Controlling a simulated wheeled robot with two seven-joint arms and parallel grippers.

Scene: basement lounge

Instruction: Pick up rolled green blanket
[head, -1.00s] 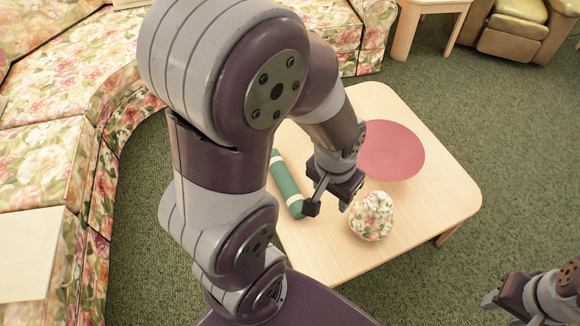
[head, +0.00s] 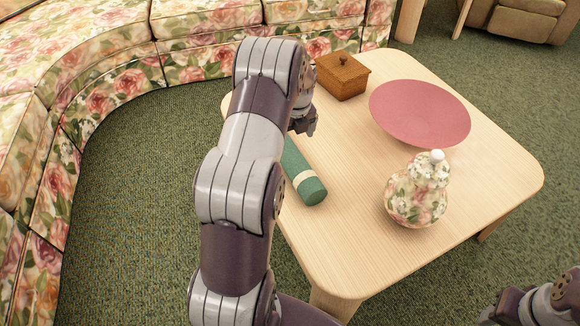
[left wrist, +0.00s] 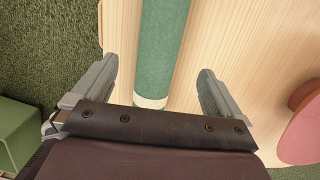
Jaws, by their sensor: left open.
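The rolled green blanket (head: 303,175) lies on the left side of the wooden table, with a pale band near its close end. My arm hides its far part in the head view. In the left wrist view the blanket (left wrist: 163,50) runs between the two spread fingers of my left gripper (left wrist: 157,70), with a gap on each side. In the head view my left gripper (head: 305,125) is over the table's left side at the far part of the blanket; it is open and empty. Only a bit of my right gripper (head: 497,310) shows at the bottom right.
The table (head: 345,235) also bears a lidded wooden box (head: 342,78) near the blanket's far end, a wide pink bowl (head: 420,112) and a floral lidded jar (head: 415,195). A floral sofa (head: 110,75) curves round behind and left.

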